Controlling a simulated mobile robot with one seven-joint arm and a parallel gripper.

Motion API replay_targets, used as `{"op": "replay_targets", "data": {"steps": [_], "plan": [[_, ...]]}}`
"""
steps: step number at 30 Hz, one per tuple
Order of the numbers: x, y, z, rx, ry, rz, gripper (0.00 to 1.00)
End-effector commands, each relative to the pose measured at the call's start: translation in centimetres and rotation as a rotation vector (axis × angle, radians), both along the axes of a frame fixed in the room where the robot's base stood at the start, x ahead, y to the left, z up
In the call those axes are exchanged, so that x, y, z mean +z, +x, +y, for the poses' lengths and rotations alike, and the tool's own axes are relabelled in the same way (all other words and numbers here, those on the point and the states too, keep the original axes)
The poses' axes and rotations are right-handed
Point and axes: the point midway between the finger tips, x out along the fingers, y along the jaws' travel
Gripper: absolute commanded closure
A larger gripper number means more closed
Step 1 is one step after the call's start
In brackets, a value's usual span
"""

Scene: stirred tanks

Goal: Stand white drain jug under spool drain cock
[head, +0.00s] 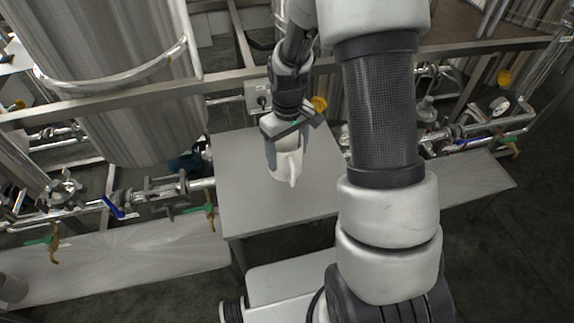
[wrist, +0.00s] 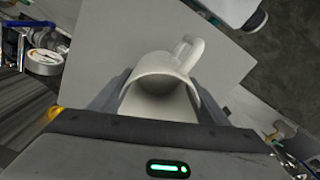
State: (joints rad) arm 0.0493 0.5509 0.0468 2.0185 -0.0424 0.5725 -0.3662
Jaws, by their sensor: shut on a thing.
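The white drain jug (head: 287,166) is in my gripper (head: 284,140) over the grey table in the middle of the head view. In the wrist view the jug (wrist: 165,88) sits between the two fingers (wrist: 160,98), with its open mouth toward the camera and its handle to the upper right. My gripper is shut on it. Whether its base touches the table is unclear.
The grey table (head: 245,190) is otherwise bare. A low metal shelf (head: 140,255) lies under the left cocks and another (head: 470,185) under the right pipework. A large steel tank (head: 110,80) stands at upper left. A frame rail (head: 120,103) crosses behind the table.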

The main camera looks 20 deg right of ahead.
Motion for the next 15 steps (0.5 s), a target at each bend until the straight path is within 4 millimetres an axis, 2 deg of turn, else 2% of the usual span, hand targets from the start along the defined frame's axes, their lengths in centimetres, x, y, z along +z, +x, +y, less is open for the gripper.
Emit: {"op": "replay_targets", "data": {"steps": [1, 8, 15], "plan": [[-0.9, -0.1, 0.0, 0.0, 0.0, 0.003, 0.57], [-2.8, 0.0, 0.0, 0.0, 0.0, 0.001, 0.57], [-5.8, 0.0, 0.0, 0.0, 0.0, 0.001, 0.57]]}}
